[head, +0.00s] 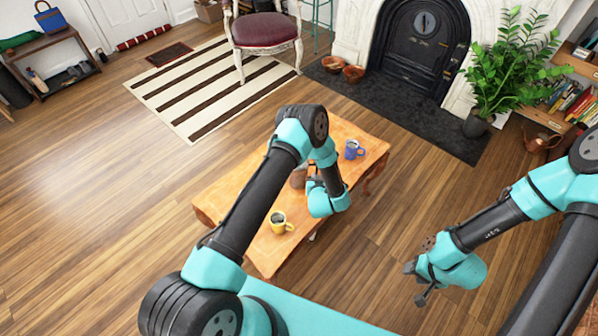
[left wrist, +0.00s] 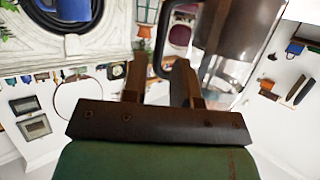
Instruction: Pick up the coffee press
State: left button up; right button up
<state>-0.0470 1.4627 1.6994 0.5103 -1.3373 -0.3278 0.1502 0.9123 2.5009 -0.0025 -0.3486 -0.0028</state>
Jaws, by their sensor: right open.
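The coffee press (left wrist: 228,35) shows close up in the left wrist view, at the top right, with a shiny body and a black handle (left wrist: 160,35). My left gripper (left wrist: 159,72) has its two fingers apart, with the lower part of the handle showing between or just beyond them. I cannot tell whether they touch it. In the head view my left arm hides the left fingers and most of what is below them on the wooden table (head: 215,197). My right gripper (head: 414,284) is open and empty, over the floor right of the table.
A yellow mug (head: 278,221) stands at the table's near end and a blue mug (head: 352,150) at its far right part. A potted plant (head: 505,65) and a fireplace (head: 423,45) are at the back. The floor left of the table is clear.

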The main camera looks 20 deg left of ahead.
pick_arm(q)
jog(key=shift+x, duration=2.6)
jog(key=shift+a, duration=0.1)
jog(key=shift+c, duration=0.3)
grip_shut()
